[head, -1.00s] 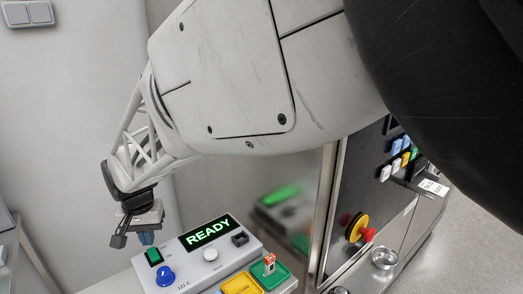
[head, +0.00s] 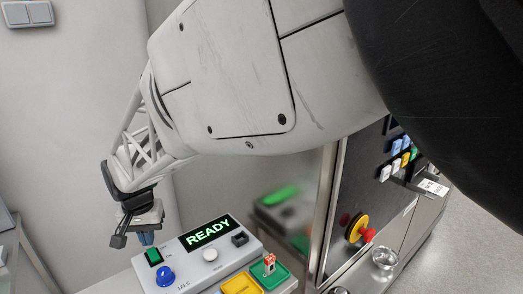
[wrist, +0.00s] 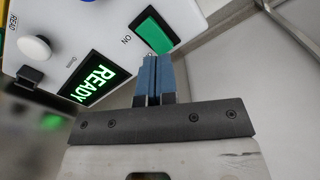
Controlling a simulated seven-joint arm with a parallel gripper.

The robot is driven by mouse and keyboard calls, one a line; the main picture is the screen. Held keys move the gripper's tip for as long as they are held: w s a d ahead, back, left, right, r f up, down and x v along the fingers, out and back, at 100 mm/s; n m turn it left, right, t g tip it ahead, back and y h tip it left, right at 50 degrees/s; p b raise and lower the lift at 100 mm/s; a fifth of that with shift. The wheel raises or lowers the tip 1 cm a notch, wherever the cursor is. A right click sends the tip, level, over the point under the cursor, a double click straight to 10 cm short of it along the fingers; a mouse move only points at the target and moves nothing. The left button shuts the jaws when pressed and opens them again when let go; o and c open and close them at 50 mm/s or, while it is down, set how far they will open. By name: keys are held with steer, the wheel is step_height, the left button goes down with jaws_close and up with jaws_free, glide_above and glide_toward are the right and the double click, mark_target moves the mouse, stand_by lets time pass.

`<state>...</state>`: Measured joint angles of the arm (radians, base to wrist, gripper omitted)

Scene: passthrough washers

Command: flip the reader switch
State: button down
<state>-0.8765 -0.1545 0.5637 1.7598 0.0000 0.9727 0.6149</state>
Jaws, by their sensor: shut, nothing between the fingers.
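The reader is a white box (head: 187,283) with a lit display (head: 207,232) that says READY in green. Its switch is a green rocker (head: 153,256) at the box's left end, lit green; in the wrist view the green rocker (wrist: 153,30) has "ON" printed beside it. My gripper (head: 146,239) is shut and empty, just at the rocker. In the wrist view its blue fingertips (wrist: 154,62) are together at the near edge of the rocker. I cannot tell whether they touch it.
A yellow pad (head: 241,285) and a green pad (head: 279,276) with a small red-and-white item (head: 269,263) lie in front. A machine with a red stop button (head: 368,234) stands right.

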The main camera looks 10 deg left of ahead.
mark_target(152, 252)
steer(key=shift+f, duration=1.65)
stand_by(1.7)
steer(key=shift+r, duration=3.55)
